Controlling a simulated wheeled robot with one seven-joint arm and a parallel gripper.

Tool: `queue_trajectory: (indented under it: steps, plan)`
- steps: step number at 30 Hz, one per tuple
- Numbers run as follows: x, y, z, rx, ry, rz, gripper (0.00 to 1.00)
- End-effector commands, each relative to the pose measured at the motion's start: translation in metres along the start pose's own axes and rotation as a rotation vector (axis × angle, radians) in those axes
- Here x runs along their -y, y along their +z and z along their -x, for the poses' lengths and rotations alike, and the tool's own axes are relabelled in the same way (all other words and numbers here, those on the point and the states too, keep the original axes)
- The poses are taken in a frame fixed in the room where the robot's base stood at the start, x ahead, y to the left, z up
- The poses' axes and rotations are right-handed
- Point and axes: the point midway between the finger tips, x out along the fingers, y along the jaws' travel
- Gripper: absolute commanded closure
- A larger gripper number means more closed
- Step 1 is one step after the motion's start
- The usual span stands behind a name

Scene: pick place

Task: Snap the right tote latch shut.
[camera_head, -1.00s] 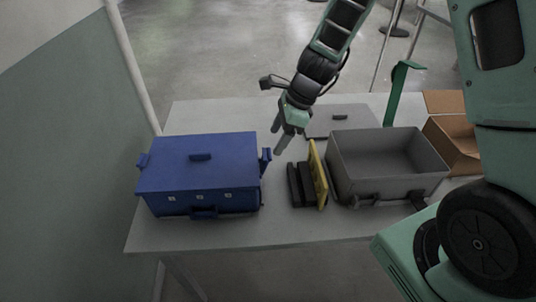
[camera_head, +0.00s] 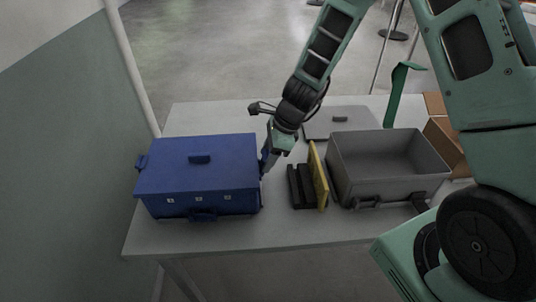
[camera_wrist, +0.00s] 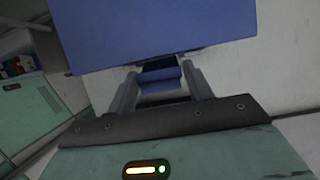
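The closed blue tote (camera_head: 195,175) stands on the left part of the table, with its lid on. Its left latch (camera_head: 142,162) sticks out at the left end. Its right latch is mostly hidden behind my gripper (camera_head: 267,160) in the head view. In the wrist view the right latch (camera_wrist: 160,76) shows as a blue flap below the lid edge, between the two fingers of my gripper (camera_wrist: 160,88). The fingers are spread on either side of the latch; I cannot tell whether they touch it.
Black and yellow upright items (camera_head: 318,178) stand just right of my gripper. An open grey tote (camera_head: 385,180) is farther right, with a grey lid (camera_head: 340,121) behind it. A cardboard box (camera_head: 440,140) is at the far right. The front strip of the table is clear.

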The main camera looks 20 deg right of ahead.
Motion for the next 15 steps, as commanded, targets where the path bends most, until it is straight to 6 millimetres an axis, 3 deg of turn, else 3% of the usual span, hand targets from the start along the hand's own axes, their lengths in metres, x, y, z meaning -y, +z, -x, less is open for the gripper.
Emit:
queue_trajectory:
  steps: [15]
  plan:
    - [-0.0005,0.0076,0.0036,-0.091,0.004,0.000,0.72]
